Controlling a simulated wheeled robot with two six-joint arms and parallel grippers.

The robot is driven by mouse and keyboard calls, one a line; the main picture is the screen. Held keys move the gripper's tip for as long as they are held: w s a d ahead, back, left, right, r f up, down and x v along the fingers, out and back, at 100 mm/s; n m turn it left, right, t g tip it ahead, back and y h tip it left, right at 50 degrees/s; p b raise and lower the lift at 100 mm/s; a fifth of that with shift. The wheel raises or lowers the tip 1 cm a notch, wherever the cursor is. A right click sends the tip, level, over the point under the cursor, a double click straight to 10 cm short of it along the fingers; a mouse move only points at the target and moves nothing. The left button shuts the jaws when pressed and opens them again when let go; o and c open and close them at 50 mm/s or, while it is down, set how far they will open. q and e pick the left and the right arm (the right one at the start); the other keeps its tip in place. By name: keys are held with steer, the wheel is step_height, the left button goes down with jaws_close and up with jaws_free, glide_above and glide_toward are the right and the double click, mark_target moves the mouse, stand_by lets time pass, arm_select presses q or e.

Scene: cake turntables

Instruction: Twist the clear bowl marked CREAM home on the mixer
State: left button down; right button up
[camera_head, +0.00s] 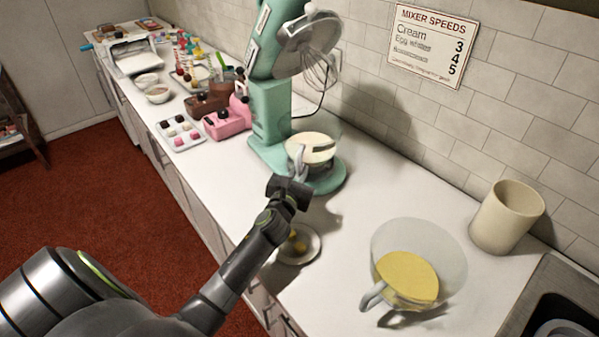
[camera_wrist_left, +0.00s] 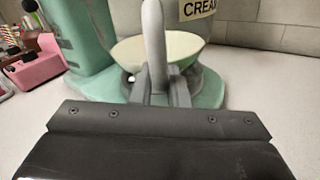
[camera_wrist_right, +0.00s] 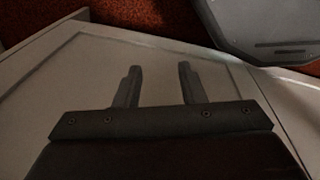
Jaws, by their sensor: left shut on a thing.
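The clear bowl marked CREAM (camera_head: 325,139), with pale cream inside, sits on the round base of the green mixer (camera_head: 272,112). In the left wrist view the bowl (camera_wrist_left: 187,47) shows its CREAM label at the top right. The mixer head is tilted up, with its whisk (camera_head: 318,70) above the bowl. My left gripper (camera_head: 297,178) is shut on the bowl's handle (camera_wrist_left: 153,42), which stands upright between the fingers (camera_wrist_left: 155,82). Whether the bowl is locked on the base cannot be seen. My right gripper (camera_wrist_right: 157,80) is open and empty, over a pale cabinet front.
A second clear bowl (camera_head: 452,258) with yellow contents stands at the front right, near a beige crock (camera_head: 507,218). A small dish (camera_head: 312,249) lies near the counter edge. Pink and brown boxes (camera_head: 229,120) and a treat tray (camera_head: 168,141) stand left of the mixer.

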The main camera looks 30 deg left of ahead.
arm_select(q)
steer(key=shift+a, duration=0.1)
steer(key=a+m+h+p, duration=0.1)
steer(key=h+p, duration=0.1)
steer(key=shift+s+a+p, duration=0.1)
steer(key=shift+s+p, duration=0.05)
steer(key=shift+p, duration=0.15)
steer(key=shift+m, duration=0.3)
steer(key=shift+a+r+m+h+p, duration=0.1)
steer(key=shift+a+m+h+p, duration=0.65)
steer(key=shift+h, duration=0.45)
